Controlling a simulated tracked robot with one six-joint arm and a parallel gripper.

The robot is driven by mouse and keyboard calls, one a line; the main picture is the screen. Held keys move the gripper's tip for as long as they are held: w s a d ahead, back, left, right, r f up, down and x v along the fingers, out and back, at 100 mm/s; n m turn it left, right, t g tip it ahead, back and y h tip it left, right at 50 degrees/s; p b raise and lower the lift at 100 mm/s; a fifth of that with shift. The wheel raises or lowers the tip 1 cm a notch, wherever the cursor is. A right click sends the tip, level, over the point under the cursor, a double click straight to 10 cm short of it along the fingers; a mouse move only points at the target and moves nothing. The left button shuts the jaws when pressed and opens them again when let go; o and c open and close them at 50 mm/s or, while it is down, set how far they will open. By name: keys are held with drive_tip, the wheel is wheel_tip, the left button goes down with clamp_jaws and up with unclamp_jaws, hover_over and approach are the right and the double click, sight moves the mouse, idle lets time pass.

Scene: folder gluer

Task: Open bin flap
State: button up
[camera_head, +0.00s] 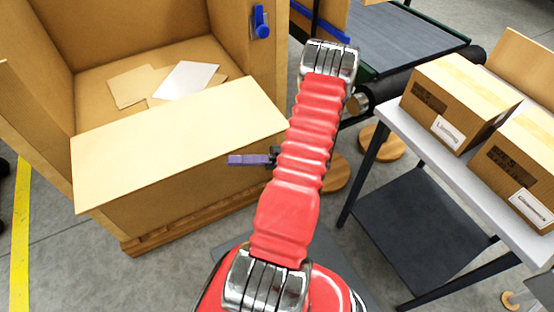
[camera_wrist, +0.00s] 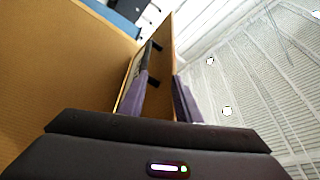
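The bin (camera_head: 165,205) is a large tan box at left in the head view. Its flap (camera_head: 180,125) is a pale board slanting along the top of the front wall. One purple finger of my gripper (camera_head: 250,160) shows just below the flap, in front of the wall; my red arm hides the rest. In the wrist view both purple fingers of my gripper (camera_wrist: 161,98) stand apart, with a tan board between and beyond them. A dark bar (camera_wrist: 144,62), which looks like a handle, sits by the left fingertip. I cannot tell whether they touch.
Paper sheets (camera_head: 185,80) lie inside the bin. A blue fitting (camera_head: 261,21) is on its right wall. A conveyor (camera_head: 400,40) stands behind. A table (camera_head: 400,125) at right carries boxes (camera_head: 460,100). A yellow floor line (camera_head: 20,240) runs at left.

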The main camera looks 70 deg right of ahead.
drive_tip(key=w+d+f+v, duration=0.1)
drive_tip(key=v, duration=1.3)
drive_tip(key=shift+f, duration=0.25)
idle(1.3)
drive_tip(key=shift+a, duration=0.1)
drive_tip(key=shift+c, duration=0.2)
